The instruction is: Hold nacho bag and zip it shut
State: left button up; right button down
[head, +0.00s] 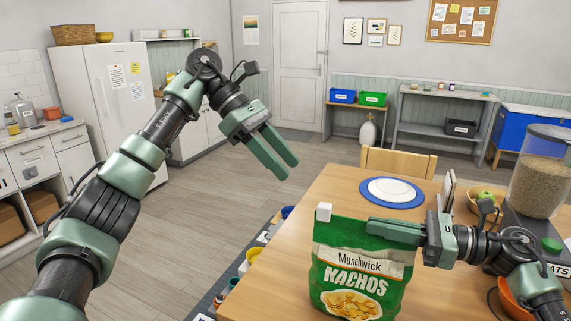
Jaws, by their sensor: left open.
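The green nacho bag (358,272), labelled "Munchwick NACHOS", stands upright on the wooden table near the front edge. A small white block, which looks like the zip slider (323,212), sits at the left end of its top edge. My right gripper (384,229) comes in from the right and is shut on the right part of the bag's top; its far finger is hidden. My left gripper (289,168) is open and empty, in the air above and to the left of the bag, apart from it and the slider.
Behind the bag are a blue-rimmed white plate (392,191) and a wooden chair (398,162). A food dispenser (540,172) and a fruit bowl (484,201) stand at the right. Several containers (247,261) sit low beside the table's left edge.

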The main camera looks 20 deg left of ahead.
jog(key=shift+f, duration=0.2)
jog(key=c, duration=1.5)
grip_release()
jog(key=shift+a+r, duration=0.1)
jog(key=shift+c, duration=0.2)
jog(key=d, duration=1.2)
jog(key=shift+w, duration=0.25)
jog(key=d+b, duration=0.5)
jog(key=d, duration=0.4)
jog(key=shift+w, duration=0.2)
